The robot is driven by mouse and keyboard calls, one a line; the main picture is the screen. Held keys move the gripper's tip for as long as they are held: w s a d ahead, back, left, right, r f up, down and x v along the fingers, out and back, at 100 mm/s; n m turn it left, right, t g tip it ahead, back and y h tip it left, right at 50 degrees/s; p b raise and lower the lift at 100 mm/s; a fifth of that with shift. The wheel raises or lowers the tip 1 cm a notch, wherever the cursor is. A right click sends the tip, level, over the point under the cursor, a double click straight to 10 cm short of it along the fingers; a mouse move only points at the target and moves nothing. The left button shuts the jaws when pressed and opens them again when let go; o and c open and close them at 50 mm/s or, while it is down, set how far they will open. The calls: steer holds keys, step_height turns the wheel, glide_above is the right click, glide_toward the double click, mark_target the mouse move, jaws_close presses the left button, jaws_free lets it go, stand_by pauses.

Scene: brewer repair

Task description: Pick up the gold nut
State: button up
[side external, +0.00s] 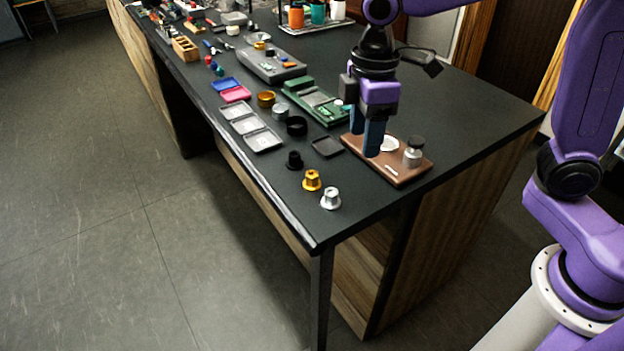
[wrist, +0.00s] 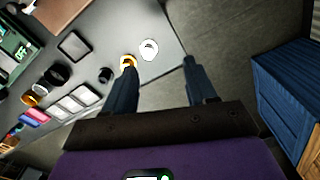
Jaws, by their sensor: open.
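The gold nut (side external: 312,181) stands on the dark table near its front corner, between a black nut (side external: 294,160) and a silver nut (side external: 331,199). In the wrist view the gold nut (wrist: 128,61) shows just beyond the tip of the left finger, which partly covers it. The silver nut (wrist: 149,48) is beside it. My gripper (side external: 366,147) is open and empty, above the brown board and to the right of the gold nut in the side view. In the wrist view my gripper (wrist: 160,68) has its two fingers wide apart.
A brown board (side external: 398,177) with a white disc and a metal cylinder (side external: 413,152) lies under my gripper. Small trays (side external: 263,141), a black ring (side external: 296,126) and a green device (side external: 318,103) are farther along the table. The table edge (side external: 314,246) is close to the nuts.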

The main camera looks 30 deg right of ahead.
glide_above(313, 173)
steer(key=shift+n, duration=0.4)
steer(key=f, duration=1.1)
steer(key=shift+s+d+f, duration=0.1)
steer(key=shift+d+f, duration=0.1)
steer(key=shift+f, duration=0.05)
steer(key=shift+a+f, duration=0.2)
steer(key=shift+f, duration=2.5)
steer(key=c, duration=0.9)
steer(key=shift+r, duration=0.1)
